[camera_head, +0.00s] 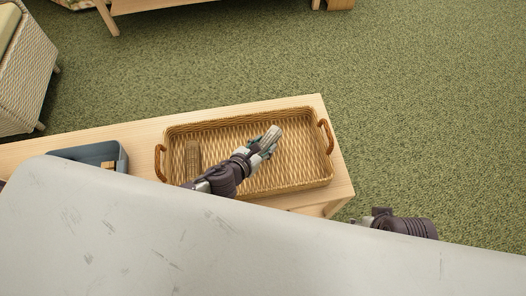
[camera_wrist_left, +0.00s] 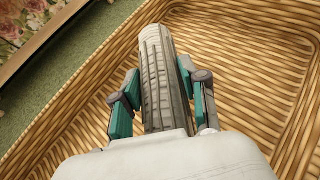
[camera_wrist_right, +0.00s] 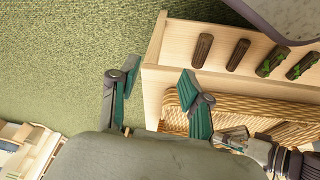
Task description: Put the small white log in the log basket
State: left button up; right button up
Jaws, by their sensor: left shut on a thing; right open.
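The small white log (camera_head: 271,135) is pale grey-white with dark bark lines. My left gripper (camera_head: 261,149) is shut on it and holds it over the inside of the wicker log basket (camera_head: 328,172). In the left wrist view the log (camera_wrist_left: 157,70) stands out between the teal fingers (camera_wrist_left: 160,103), with the woven basket (camera_wrist_left: 240,55) below and around it. I cannot tell whether the log touches the basket floor. My right gripper (camera_wrist_right: 155,88) is open and empty, off the right end of the wooden table.
Another brownish log (camera_head: 193,155) lies at the basket's left end. The basket stands on a light wooden table (camera_head: 143,137), with a blue-grey bin (camera_head: 122,158) to its left. In the right wrist view several logs, including a brown one (camera_wrist_right: 202,50), lie on pale wood.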

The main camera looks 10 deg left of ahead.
aim_at(263, 151)
pick_arm(q)
jog(key=shift+f, duration=0.4)
notch_tip(263, 151, down, 2)
jog(key=shift+f+b, duration=0.15)
jog(key=shift+b, duration=0.8)
jog(key=shift+f, duration=0.2)
pick_arm(e)
jog(key=shift+s+d+r, duration=0.1)
jog(key=shift+s+r, duration=0.3)
jog(key=shift+r, duration=0.1)
pick_arm(q)
jog(key=o, duration=1.2)
jog(key=shift+f, duration=0.15)
pick_arm(e)
jog(key=shift+f, duration=0.1)
